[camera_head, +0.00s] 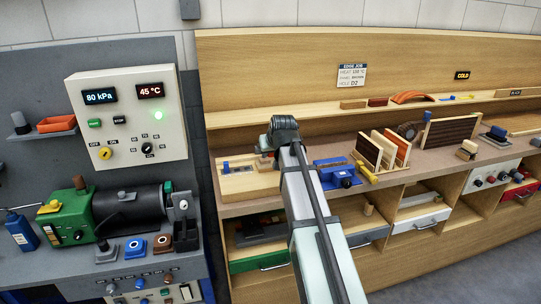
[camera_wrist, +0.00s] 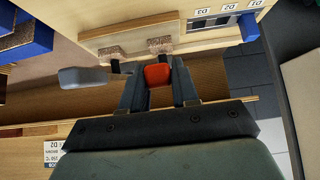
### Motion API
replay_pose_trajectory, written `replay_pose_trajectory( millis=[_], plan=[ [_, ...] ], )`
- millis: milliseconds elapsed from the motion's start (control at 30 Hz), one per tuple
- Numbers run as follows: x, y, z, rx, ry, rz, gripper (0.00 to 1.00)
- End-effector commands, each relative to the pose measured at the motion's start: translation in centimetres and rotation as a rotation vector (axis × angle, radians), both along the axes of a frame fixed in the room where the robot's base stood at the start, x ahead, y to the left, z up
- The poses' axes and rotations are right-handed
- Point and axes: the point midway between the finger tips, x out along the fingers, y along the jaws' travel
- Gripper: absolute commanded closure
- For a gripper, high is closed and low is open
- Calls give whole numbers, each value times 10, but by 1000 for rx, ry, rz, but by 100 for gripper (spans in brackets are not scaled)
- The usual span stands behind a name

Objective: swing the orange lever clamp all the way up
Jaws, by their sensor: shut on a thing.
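The orange lever clamp shows in the wrist view as an orange-red end (camera_wrist: 158,75) between my two fingers. My gripper (camera_wrist: 157,66) is shut on this end, with one dark finger on either side. The rest of the clamp is hidden or too unclear to make out. The wooden fixture board (camera_wrist: 120,32) lies just beyond the fingertips, with two speckled pads at its near edge. In the head view the board (camera_head: 243,183) shows left of my arm, and my arm hides the clamp there.
On the fixture board, a panel labelled D1, D2, D3 (camera_wrist: 213,16) sits beside a blue block (camera_wrist: 250,26). A grey paddle-shaped part (camera_wrist: 88,78) is left of my fingers. In the head view, a blue device (camera_head: 338,174) and a panel rack (camera_head: 384,148) stand right of my arm.

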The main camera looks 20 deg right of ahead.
Motion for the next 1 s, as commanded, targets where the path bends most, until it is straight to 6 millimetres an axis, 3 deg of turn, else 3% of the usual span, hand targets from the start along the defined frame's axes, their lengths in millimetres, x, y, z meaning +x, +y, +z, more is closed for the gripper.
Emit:
replay_pose_trajectory(
  millis=[500, 1000],
  plan=[
    [42, 0, 61, -1, 376, -1, 100],
    [63, 0, 83, 0, 588, 0, 100]
  ],
)
